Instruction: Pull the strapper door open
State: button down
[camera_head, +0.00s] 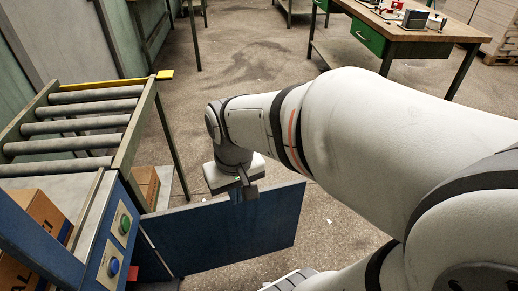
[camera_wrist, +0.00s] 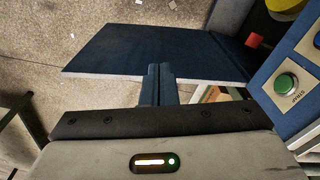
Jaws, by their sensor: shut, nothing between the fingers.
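The strapper door (camera_head: 225,230) is a dark blue panel standing swung out from the blue strapper at the lower left. Its free edge is toward the right. In the wrist view the door (camera_wrist: 140,50) spans the upper middle, with a pale edge along its near side. My gripper (camera_head: 248,190) is above the door's upper edge, around the middle of its length. In the wrist view my gripper's fingers (camera_wrist: 160,70) are shut together with nothing between them and overlap the pale edge. I cannot tell whether they touch the door.
The strapper's control panel (camera_head: 117,238) has a green and a blue button; the green button (camera_wrist: 286,82) also shows in the wrist view. A roller conveyor (camera_head: 80,108) and cardboard boxes (camera_head: 145,183) are at left. A workbench (camera_head: 400,30) stands at back right. The floor between is clear.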

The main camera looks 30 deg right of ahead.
aim_at(202, 237)
jog(key=u, duration=0.65)
jog(key=k, duration=0.95)
jog(key=z, duration=0.75)
jog(key=i, duration=1)
jog(key=z, duration=0.05)
